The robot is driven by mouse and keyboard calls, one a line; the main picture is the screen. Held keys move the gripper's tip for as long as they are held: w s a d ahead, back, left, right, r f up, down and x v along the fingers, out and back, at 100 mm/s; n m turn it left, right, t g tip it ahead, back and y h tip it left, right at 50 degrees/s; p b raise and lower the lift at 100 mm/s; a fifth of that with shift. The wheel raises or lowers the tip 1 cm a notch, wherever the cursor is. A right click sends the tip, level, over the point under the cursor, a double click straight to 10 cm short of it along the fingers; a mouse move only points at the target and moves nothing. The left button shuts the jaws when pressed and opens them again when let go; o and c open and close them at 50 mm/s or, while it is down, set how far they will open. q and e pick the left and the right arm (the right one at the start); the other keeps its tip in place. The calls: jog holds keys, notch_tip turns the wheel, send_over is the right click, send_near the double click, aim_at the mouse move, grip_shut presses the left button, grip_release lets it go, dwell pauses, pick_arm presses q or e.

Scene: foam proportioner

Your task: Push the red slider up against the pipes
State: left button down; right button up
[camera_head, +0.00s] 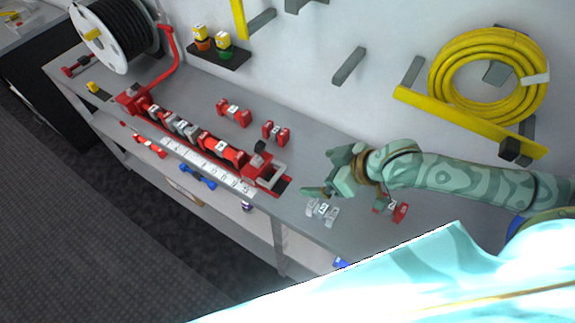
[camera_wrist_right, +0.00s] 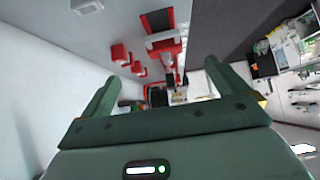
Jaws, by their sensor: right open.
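The red slider (camera_head: 253,168) sits near the right end of the long red rail in the head view, with a black knob and a grey handle beside it. The row of red and grey pipes (camera_head: 186,128) lies along the rail to its left; I cannot tell whether slider and pipes touch. My right gripper (camera_head: 322,174) is open and empty, to the right of the slider and apart from it. In the right wrist view its two fingers (camera_wrist_right: 160,72) frame the red and black rig, where the slider is too small to tell. My left gripper is not in view.
Two loose red pipes (camera_head: 234,112) lie behind the rail. A grey piece (camera_head: 322,210) lies below my right gripper, and a red and grey piece (camera_head: 399,212) lies under the right arm. A hose reel (camera_head: 118,38) stands at the far left. A yellow hose (camera_head: 462,100) hangs on the wall.

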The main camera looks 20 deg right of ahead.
jog(key=b, duration=0.2)
send_near(277, 176)
jog(key=b+x, duration=0.2)
jog(key=x, duration=0.5)
jog(key=shift+w+f, duration=0.15)
jog(key=shift+f, duration=0.1)
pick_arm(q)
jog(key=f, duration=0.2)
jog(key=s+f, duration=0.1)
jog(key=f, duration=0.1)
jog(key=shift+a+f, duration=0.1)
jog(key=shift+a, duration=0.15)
pick_arm(e)
jog(key=shift+a, duration=0.1)
